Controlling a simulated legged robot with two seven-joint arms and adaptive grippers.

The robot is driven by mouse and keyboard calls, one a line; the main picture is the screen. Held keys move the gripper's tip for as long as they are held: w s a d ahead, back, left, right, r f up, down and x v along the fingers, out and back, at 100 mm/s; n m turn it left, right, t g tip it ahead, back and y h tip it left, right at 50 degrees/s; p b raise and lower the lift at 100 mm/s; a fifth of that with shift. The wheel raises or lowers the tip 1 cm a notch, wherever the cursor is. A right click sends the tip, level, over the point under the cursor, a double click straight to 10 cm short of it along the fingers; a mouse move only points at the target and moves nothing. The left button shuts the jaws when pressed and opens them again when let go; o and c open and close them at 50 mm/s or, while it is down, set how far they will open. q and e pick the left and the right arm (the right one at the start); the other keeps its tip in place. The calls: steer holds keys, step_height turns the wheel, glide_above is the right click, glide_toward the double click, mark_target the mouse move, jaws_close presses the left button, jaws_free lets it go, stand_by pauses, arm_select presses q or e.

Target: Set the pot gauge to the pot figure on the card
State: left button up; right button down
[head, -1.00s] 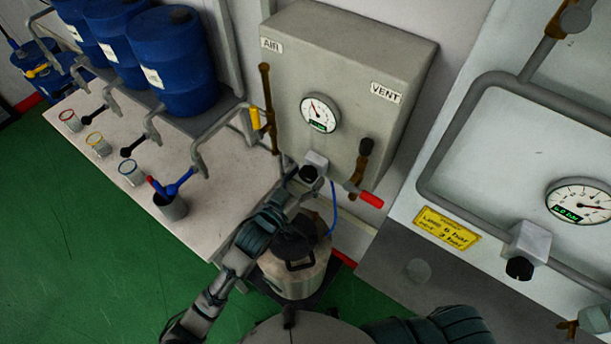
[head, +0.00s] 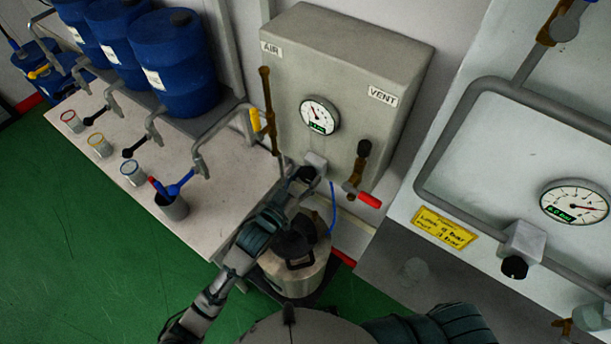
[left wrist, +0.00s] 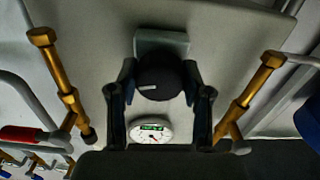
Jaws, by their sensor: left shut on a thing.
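The pot gauge (head: 320,115) is a round white dial with a green readout on the front of a grey box; its needle points up and left, and the readout is too small to read. A black regulator knob (left wrist: 160,76) with a pale mark sits on a grey block below the gauge. My left gripper (head: 306,174) is shut on this knob, with one finger on each side in the left wrist view (left wrist: 160,82). The yellow card (head: 444,227) is on the right panel; its writing is blurred. My right gripper is not in view.
The AIR valve lever (head: 268,100) and the red-tipped vent-side handle (head: 368,199) flank the gauge. A metal pot (head: 296,275) stands below. A second gauge (head: 575,203) and knob (head: 514,267) are at right. Blue drums (head: 172,65) and cups stand left.

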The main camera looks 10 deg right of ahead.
arm_select(q)
steer(key=o, duration=1.2)
steer(key=shift+c, duration=0.2)
steer(key=v, duration=1.2)
steer(key=shift+w, duration=0.1)
